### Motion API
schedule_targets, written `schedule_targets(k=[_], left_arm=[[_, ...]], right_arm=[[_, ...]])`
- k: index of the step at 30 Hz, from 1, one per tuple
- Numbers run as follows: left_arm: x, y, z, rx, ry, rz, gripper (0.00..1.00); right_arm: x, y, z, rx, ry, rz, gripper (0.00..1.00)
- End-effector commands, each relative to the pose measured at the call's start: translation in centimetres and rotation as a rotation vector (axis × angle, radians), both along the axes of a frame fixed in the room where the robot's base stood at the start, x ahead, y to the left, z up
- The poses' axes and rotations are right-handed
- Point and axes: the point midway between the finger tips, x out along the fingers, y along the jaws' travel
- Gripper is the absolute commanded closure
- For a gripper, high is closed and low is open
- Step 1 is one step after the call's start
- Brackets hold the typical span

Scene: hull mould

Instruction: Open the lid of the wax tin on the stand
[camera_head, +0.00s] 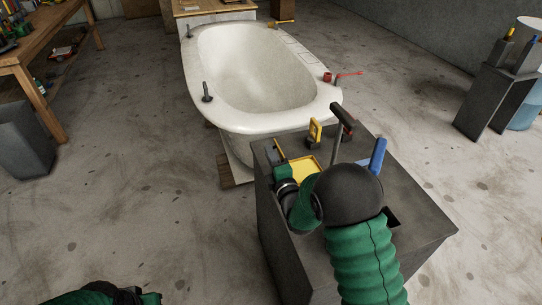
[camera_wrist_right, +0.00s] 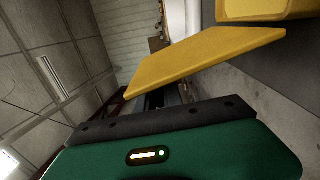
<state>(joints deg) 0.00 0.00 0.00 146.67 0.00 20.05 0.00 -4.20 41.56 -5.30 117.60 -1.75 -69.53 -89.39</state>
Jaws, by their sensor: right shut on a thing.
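The wax tin is yellow and sits on the dark grey stand (camera_head: 414,205). In the head view a yellow square part of it (camera_head: 305,168) shows beside my right gripper (camera_head: 281,172); I cannot tell there whether this is lid or body. In the right wrist view the flat yellow lid (camera_wrist_right: 200,60) stands at an angle to the tin body (camera_wrist_right: 265,9), with a gap between them. My right gripper is shut on the lid; its fingertips are mostly hidden. Part of my left arm (camera_head: 105,294) shows at the bottom left, its fingers not clear.
Other tools stand on the stand: a yellow-handled one (camera_head: 314,131), a dark-handled one (camera_head: 341,120) and a blue-handled one (camera_head: 378,156). A white bathtub-shaped hull mould (camera_head: 240,125) lies just behind. A wooden workbench (camera_head: 50,35) is at the left. Open floor lies left of the stand.

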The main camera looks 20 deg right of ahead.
Motion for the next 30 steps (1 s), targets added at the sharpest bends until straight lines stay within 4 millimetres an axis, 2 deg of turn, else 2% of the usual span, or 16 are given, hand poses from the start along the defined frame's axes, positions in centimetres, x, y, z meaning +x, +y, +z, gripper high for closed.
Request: schedule_targets(k=[1, 8, 9, 12, 13, 22, 26, 30], left_arm=[[0.0, 0.0, -0.6, 0.0, 0.0, 0.0, 0.64], [0.0, 0.0, -0.4, 0.0, 0.0, 0.0, 0.64], [0.0, 0.0, -0.4, 0.0, 0.0, 0.0, 0.64], [0.0, 0.0, -0.4, 0.0, 0.0, 0.0, 0.64], [0.0, 0.0, -0.4, 0.0, 0.0, 0.0, 0.64], [0.0, 0.0, -0.3, 0.0, 0.0, 0.0, 0.64], [0.0, 0.0, 0.0, 0.0, 0.0, 0.0, 0.64], [0.0, 0.0, 0.3, 0.0, 0.0, 0.0, 0.64]], right_arm=[[-0.2, 0.3, -1.0, -0.013, 0.013, 0.001, 1.0], [-0.2, 0.3, -0.9, -0.019, 0.016, 0.001, 1.0], [-0.2, 0.3, -1.0, -0.019, 0.017, 0.002, 0.84], [-0.2, 0.3, -0.9, -0.019, 0.015, 0.002, 0.71], [-0.2, 0.3, -0.8, -0.018, 0.013, 0.002, 0.69], [-0.5, 0.3, -0.4, -0.019, 0.006, 0.001, 0.69], [-2.6, 0.2, -0.3, -0.019, 0.007, 0.002, 0.69], [-6.5, 0.1, -0.4, -0.019, 0.01, 0.001, 0.69]])
